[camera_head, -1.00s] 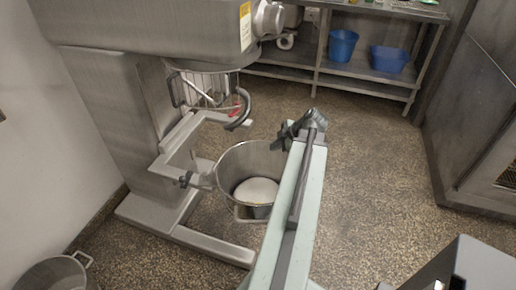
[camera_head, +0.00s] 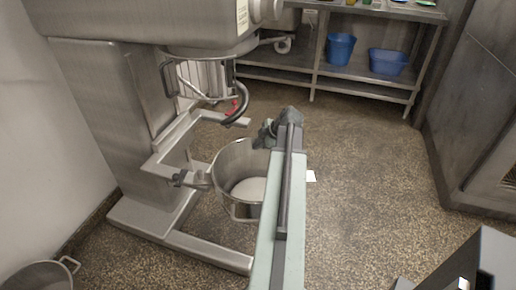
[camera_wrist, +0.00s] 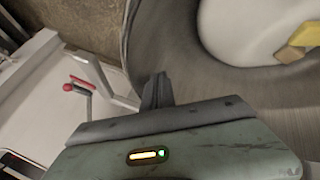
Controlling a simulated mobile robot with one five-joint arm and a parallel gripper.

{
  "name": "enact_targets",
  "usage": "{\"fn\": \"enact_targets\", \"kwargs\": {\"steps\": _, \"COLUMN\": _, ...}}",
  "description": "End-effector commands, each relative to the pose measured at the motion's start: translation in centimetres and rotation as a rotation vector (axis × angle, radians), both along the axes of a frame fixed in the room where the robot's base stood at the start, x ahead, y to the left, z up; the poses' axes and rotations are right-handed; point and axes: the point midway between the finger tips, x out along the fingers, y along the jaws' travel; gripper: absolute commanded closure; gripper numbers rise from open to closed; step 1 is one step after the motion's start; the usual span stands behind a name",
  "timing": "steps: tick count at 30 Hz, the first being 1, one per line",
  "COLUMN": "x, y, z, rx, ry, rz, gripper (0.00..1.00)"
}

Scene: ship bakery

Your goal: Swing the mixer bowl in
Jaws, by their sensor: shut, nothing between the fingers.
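The steel mixer bowl (camera_head: 226,166) hangs low at the mixer's lower arms, in front and to the right of the column, with a pale mass (camera_head: 248,188) inside. It sits out from under the whisk guard and hook (camera_head: 238,104). My gripper (camera_head: 266,132) is at the bowl's back right rim; my arm hides the bowl's right side. In the wrist view my shut, empty fingers (camera_wrist: 157,90) point at the bowl's curved wall (camera_wrist: 150,40); I cannot tell whether they touch it. A red-knobbed lever (camera_wrist: 70,87) shows at left there.
The mixer column (camera_head: 110,120) and its floor leg (camera_head: 205,250) stand to the left. A steel pot (camera_head: 40,277) is at the lower left. A shelf with blue bins (camera_head: 388,62) stands at the back.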

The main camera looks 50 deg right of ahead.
Motion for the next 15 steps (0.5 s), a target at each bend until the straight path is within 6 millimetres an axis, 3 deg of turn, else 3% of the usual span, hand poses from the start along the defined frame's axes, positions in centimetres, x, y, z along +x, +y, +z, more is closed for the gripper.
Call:
{"fn": "enact_targets", "kwargs": {"steps": 9, "x": 0.5, "y": 0.1, "z": 0.0, "rx": 0.000, "ry": 0.000, "rz": 0.016, "gripper": 1.00}}
{"fn": "enact_targets", "kwargs": {"steps": 15, "x": 2.5, "y": -0.8, "z": 0.0, "rx": 0.000, "ry": 0.001, "rz": 0.090, "gripper": 1.00}}
